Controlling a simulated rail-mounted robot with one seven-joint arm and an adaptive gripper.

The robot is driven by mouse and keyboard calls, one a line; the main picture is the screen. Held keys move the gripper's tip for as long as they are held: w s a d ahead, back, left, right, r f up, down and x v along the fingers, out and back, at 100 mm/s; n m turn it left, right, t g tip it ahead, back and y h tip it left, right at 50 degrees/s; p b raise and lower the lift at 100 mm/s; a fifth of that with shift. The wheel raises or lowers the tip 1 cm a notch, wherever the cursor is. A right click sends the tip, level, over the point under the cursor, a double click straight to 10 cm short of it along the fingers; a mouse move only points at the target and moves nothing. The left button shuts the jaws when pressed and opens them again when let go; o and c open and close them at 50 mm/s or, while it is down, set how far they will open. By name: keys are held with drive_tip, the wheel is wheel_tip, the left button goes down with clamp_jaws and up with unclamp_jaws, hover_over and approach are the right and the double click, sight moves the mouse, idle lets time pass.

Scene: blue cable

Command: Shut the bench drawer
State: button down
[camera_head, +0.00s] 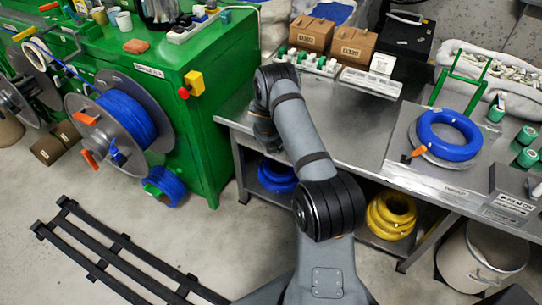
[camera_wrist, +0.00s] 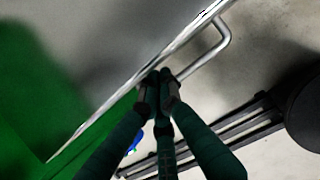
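In the wrist view, a silver bar handle (camera_wrist: 207,63) stands out from a long, bright metal front edge (camera_wrist: 120,88) that runs diagonally. I take this for the bench drawer's front; how far it is open cannot be told. The dark fingers of my gripper (camera_wrist: 158,86) come up from below, their tips drawn together at the lower-left end of the handle. They look shut; whether the handle lies between them is unclear. In the head view, the metal bench (camera_head: 345,120) is visible, but my arm hides my gripper, and no drawer or handle shows clearly.
A green cabinet (camera_head: 190,65) with a blue cable reel (camera_head: 122,118) stands left of the bench. A blue cable coil (camera_head: 448,135) lies on the bench top, and a yellow coil (camera_head: 391,213) lies below. A black rack (camera_head: 120,252) lies on the floor at the front left.

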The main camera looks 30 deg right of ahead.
drive_tip(key=shift+s+a+f+b, duration=0.15)
drive_tip(key=shift+a+b, duration=0.3)
drive_tip(key=shift+b, duration=0.15)
drive_tip(key=s+a+b, duration=0.1)
drive_tip(key=a+b, duration=0.1)
drive_tip(key=shift+s+a+f+b, duration=0.25)
drive_tip(key=shift+s+b, duration=0.15)
drive_tip(key=p+v, duration=0.2)
drive_tip(key=v, duration=0.8)
drive_tip(key=shift+r, duration=0.45)
drive_tip(key=shift+d+f, duration=0.1)
drive_tip(key=b, duration=0.1)
hover_over(271, 157)
drive_tip(key=s+a, duration=0.2)
drive_tip(key=s, duration=0.1)
wheel_tip(271, 157, down, 8)
drive_tip(key=w+d+p, duration=0.1)
drive_tip(key=w+d+f+p, duration=0.1)
drive_tip(key=d, duration=0.1)
drive_tip(key=shift+w+d+p, duration=0.15)
drive_tip(key=shift+d+p, duration=0.05)
drive_tip(key=shift+p, duration=0.1)
